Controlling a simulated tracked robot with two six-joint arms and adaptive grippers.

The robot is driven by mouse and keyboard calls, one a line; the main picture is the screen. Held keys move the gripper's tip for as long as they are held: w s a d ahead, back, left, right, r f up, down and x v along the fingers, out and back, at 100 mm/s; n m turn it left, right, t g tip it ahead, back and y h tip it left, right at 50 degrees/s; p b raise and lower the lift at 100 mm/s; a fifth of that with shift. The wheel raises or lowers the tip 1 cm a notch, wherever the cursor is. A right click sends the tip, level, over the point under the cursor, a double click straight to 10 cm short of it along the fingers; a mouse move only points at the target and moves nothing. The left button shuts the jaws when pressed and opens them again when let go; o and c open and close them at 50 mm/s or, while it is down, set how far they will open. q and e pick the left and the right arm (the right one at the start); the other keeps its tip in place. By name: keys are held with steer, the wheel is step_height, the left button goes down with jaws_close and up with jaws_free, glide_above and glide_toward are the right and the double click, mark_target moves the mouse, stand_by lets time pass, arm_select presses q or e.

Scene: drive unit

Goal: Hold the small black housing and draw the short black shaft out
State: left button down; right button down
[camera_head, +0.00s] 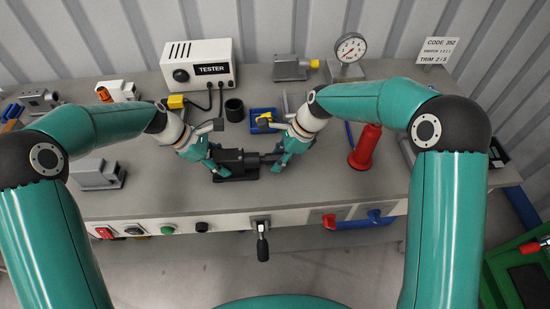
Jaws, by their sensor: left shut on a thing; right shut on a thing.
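The small black housing (236,158) lies on the grey bench near its front middle, on a dark base. My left gripper (214,163) is shut on the housing at its left side. The short black shaft (266,158) points to the right from the housing, in line with it. My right gripper (281,159) is shut on the shaft's right end. Both gripper bodies hide part of what they hold. I cannot tell how far the shaft sits inside the housing.
A white tester box (199,64), a black cup (234,110), a blue tray (262,114) and a gauge (349,48) stand behind. A red cylinder (365,147) stands at the right and a grey block (97,173) at the left. The bench front (190,208) near the housing is clear.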

steer(key=shift+d, duration=1.75)
steer(key=shift+r, duration=0.1)
steer(key=shift+r, duration=2.95)
arm_select(q)
steer(key=shift+c, duration=2.4)
jaws_free()
steer(key=v, duration=2.2)
steer(key=shift+a, duration=0.3)
